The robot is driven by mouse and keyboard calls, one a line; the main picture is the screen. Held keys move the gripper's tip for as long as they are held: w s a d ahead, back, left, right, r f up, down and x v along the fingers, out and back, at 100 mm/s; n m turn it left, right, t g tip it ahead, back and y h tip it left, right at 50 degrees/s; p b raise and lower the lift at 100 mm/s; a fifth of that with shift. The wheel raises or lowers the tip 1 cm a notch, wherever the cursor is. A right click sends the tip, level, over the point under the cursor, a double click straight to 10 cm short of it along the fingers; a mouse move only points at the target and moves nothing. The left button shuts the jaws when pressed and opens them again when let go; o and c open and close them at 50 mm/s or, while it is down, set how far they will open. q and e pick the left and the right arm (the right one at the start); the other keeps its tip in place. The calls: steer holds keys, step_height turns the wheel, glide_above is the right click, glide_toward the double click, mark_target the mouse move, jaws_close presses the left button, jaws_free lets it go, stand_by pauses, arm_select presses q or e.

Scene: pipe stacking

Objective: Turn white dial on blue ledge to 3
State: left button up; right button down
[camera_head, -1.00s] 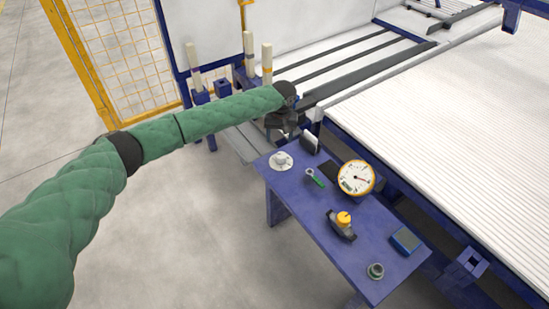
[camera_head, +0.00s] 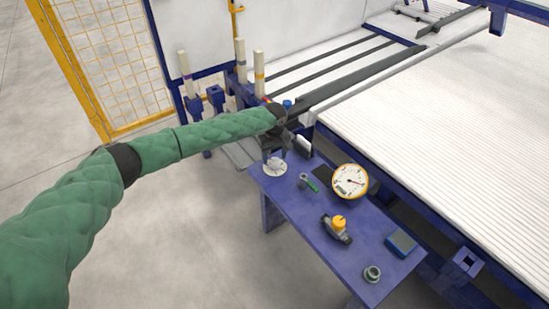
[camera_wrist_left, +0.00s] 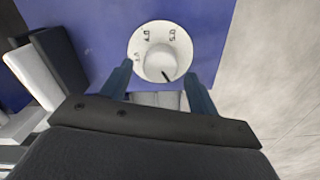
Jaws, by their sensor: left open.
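The white dial (camera_head: 274,166) sits at the far left end of the blue ledge (camera_head: 290,200). In the left wrist view the white dial (camera_wrist_left: 160,52) is round, with a raised centre knob, a dark pointer mark toward the lower right and small printed numbers, not all readable. My left gripper (camera_head: 272,152) is above the dial. In the left wrist view its fingers (camera_wrist_left: 158,88) are apart, one on each side of the dial's lower part, with nothing held. Whether they touch the dial cannot be told. My right gripper is in neither view.
On the ledge stand a round gauge with yellow rim (camera_head: 350,181), a green-handled tool (camera_head: 309,183), a yellow-knobbed valve (camera_head: 337,228), a blue box (camera_head: 401,243) and a small round fitting (camera_head: 372,273). A white-and-black block (camera_wrist_left: 45,70) is close left of the dial in the wrist view.

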arm_select(q)
steer(key=shift+f, duration=0.6)
steer(key=c, duration=1)
steer(key=shift+o, duration=0.2)
